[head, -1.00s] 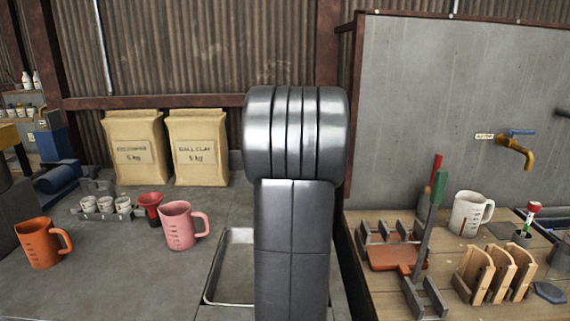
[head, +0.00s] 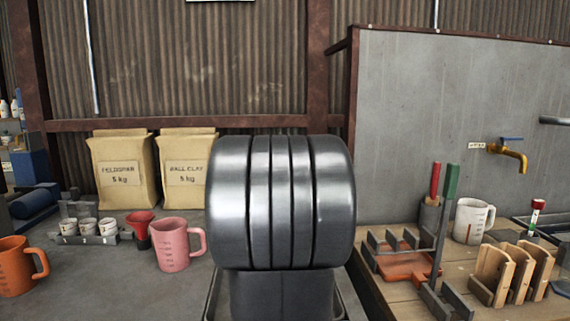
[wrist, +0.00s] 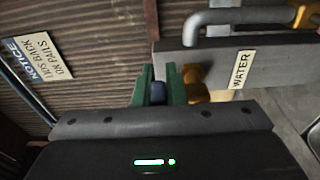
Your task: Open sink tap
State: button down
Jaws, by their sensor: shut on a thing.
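In the head view the sink tap (head: 508,152) is yellow with a blue lever (head: 512,138) on top, fixed to the grey wall panel at the right. No gripper shows on it there. In the wrist view my gripper (wrist: 158,82) has green fingers shut on a dark blue piece (wrist: 158,93). A yellow fitting (wrist: 194,82) lies just right of the fingers. The blue and yellow match the tap's colours, but I cannot tell how this view lines up with the head view. My arm fills the middle of the head view.
A grey panel (head: 430,90) carries a WATER label (head: 477,146). A pink jug (head: 175,245), an orange jug (head: 18,265) and sacks (head: 122,172) stand left. A wooden rack (head: 505,272) and white jug (head: 470,220) stand right. The wrist view shows a grey pipe (wrist: 240,16).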

jog(key=shift+f, duration=0.1)
jog(key=c, duration=1.5)
grip_release()
jog(key=shift+s, duration=0.1)
jog(key=s, duration=0.4)
jog(key=s+d, duration=0.1)
jog(key=s, duration=0.4)
jog(key=s+d+p, duration=0.1)
jog(key=s, duration=0.3)
jog(key=shift+s+d, duration=0.2)
